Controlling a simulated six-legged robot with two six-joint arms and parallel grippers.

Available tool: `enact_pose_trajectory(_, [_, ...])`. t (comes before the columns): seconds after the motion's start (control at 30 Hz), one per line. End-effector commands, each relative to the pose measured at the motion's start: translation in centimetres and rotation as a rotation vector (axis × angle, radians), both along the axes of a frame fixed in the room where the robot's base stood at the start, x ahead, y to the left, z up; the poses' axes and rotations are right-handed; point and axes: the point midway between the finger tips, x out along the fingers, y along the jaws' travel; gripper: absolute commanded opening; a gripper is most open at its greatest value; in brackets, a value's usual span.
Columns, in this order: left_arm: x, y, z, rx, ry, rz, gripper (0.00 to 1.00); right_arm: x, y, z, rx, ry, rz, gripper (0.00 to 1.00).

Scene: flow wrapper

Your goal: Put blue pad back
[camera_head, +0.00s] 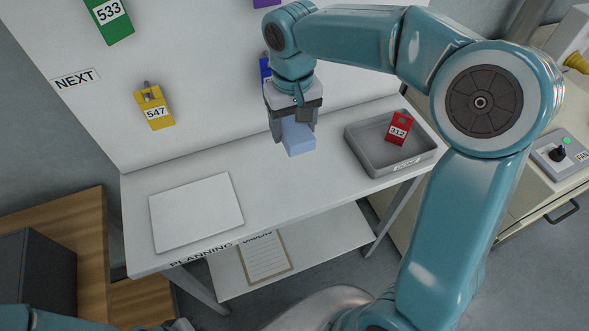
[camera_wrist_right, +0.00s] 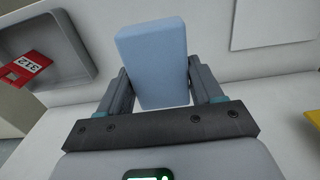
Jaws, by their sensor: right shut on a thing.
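The light blue pad (camera_head: 297,137) is a small block held between the fingers of my right gripper (camera_head: 293,125), above the white planning table. In the right wrist view the blue pad (camera_wrist_right: 153,62) stands out past both fingertips of the gripper (camera_wrist_right: 161,80), which are shut on its sides. From the head view I cannot tell whether its lower end touches the table. My left gripper is not in view; only a bit of my left arm shows at the bottom left.
A grey tray (camera_head: 365,162) with a red tag (camera_head: 398,128) marked 312 stands right of the gripper. A flat white sheet (camera_head: 196,213) lies at the table's left. A yellow tag (camera_head: 154,107) and a green tag (camera_head: 109,20) hang on the upright board. The table between sheet and tray is clear.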

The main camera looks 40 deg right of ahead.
Motion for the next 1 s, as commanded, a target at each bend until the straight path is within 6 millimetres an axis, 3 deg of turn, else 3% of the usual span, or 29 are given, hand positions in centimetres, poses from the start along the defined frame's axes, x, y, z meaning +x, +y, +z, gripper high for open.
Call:
enact_pose_trajectory(0.1, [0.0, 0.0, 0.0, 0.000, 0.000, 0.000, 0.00, -0.1, 0.0, -3.8, -0.001, 0.006, 0.002, 0.37])
enact_pose_trajectory(0.3, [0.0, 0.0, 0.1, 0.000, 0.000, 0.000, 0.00, 0.0, 0.1, -8.6, 0.000, 0.004, 0.002, 0.37])
enact_pose_trajectory(0.73, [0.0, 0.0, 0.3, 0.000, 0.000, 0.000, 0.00, 0.0, -0.1, -14.1, 0.000, 0.001, -0.002, 0.37])
enact_pose_trajectory(1.0, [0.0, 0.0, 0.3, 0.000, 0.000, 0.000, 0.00, 0.0, -0.1, -14.5, 0.000, -0.002, -0.001, 0.37])
